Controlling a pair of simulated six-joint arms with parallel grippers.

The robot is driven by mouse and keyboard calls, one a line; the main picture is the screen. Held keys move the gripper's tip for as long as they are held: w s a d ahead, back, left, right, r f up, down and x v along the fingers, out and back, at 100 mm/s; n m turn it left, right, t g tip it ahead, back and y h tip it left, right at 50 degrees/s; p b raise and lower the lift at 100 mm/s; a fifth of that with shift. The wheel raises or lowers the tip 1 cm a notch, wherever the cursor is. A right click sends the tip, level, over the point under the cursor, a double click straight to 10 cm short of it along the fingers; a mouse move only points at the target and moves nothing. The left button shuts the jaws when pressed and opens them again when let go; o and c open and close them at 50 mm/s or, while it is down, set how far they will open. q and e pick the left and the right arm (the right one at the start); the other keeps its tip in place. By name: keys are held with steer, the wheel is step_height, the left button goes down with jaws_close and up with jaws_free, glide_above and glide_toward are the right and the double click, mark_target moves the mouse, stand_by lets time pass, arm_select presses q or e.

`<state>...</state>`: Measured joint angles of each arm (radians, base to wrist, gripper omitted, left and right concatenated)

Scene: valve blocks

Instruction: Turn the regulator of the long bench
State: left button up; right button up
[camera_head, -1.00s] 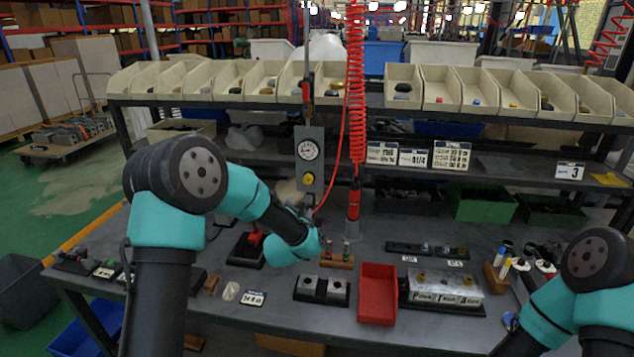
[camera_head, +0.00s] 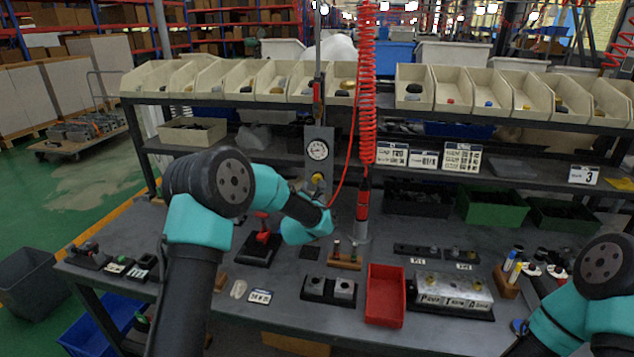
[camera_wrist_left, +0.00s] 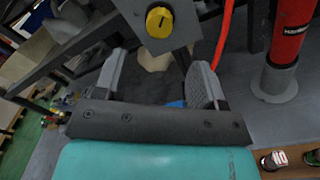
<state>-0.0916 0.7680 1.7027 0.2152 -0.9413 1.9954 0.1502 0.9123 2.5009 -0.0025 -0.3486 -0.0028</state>
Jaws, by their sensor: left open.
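The regulator is a yellow knob (camera_head: 318,178) on a grey upright panel (camera_head: 328,139) with a round dial gauge (camera_head: 318,150) above it, at the back of the long bench (camera_head: 225,318). In the left wrist view the yellow knob (camera_wrist_left: 160,22) faces me at the top, with a dark line across its face. My left gripper (camera_wrist_left: 158,78) is open, its grey fingers spread on either side below the knob and apart from it. Nothing is held between them. In the head view the wrist partly hides this gripper. My right arm is at the lower right; its gripper is not visible.
A red coiled hose (camera_head: 366,90) hangs just right of the panel, ending in a red tool (camera_head: 362,205). A thin red hose runs beside the panel. A red tray (camera_head: 385,296), a labelled metal valve block (camera_head: 452,290) and a red-lever fixture (camera_head: 262,230) stand on the bench.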

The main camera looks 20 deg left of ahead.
mark_target(317, 180)
arm_select(q)
steer(key=w, duration=0.6)
steer(key=w+a, duration=0.1)
steer(key=w, duration=0.2)
steer(key=shift+w, duration=0.25)
steer(key=shift+c, duration=0.4)
steer(key=shift+d, duration=0.1)
steer(key=c, duration=0.8)
steer(key=shift+c, duration=0.2)
